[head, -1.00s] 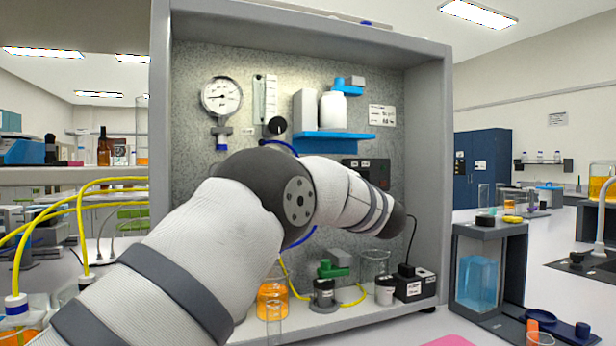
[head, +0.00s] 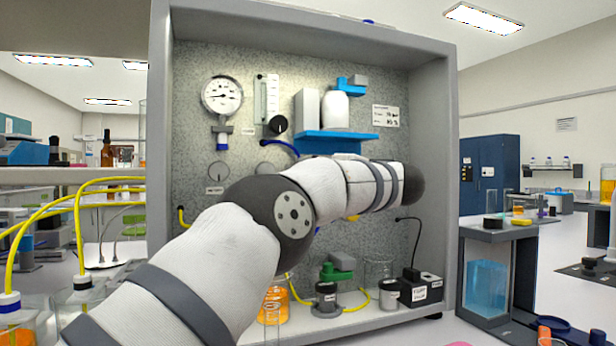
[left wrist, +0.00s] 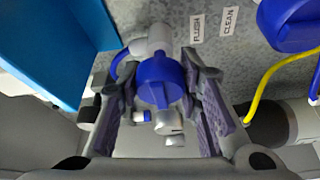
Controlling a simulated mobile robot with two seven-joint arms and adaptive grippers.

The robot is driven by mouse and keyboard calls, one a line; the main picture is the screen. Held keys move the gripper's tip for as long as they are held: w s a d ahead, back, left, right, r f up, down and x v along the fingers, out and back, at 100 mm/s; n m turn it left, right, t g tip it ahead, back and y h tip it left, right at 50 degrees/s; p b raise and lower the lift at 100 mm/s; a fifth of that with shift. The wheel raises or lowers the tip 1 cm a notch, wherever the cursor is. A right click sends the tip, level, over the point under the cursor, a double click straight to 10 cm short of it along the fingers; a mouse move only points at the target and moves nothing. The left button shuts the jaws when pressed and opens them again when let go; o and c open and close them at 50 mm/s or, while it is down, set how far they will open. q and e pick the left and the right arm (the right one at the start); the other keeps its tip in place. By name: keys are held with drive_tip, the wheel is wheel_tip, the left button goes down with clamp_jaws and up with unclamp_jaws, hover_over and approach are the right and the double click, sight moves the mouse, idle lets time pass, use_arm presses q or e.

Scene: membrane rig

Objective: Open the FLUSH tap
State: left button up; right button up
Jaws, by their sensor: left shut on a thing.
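The FLUSH tap's blue handle (left wrist: 160,82) sits between the fingers of my left gripper (left wrist: 160,118) in the left wrist view. The fingers lie on both sides of it, shut on it. A grey-white fitting (left wrist: 150,40) joins the tap at the panel side. The FLUSH label (left wrist: 196,28) is on the panel close by, with the CLEAN label (left wrist: 229,20) to its right. A second blue part (left wrist: 288,22) is at the upper right, apart from my fingers. In the head view my left arm hides the gripper and the tap. My right gripper is in neither view.
The grey rig cabinet (head: 448,190) frames the panel. A gauge (head: 222,95), a flowmeter (head: 266,98) and a blue shelf (head: 335,142) are above my arm. A flask with orange liquid (head: 274,303), a green-topped device (head: 335,270) and a black box (head: 420,288) stand below.

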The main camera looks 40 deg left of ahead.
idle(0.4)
use_arm(q)
drive_tip(key=o, duration=1.2)
drive_tip(key=shift+d, duration=0.1)
drive_tip(key=d, duration=0.8)
drive_tip(key=s+d, duration=0.1)
drive_tip(key=d, duration=0.2)
drive_tip(key=shift+d+f, duration=0.3)
drive_tip(key=shift+d, duration=0.1)
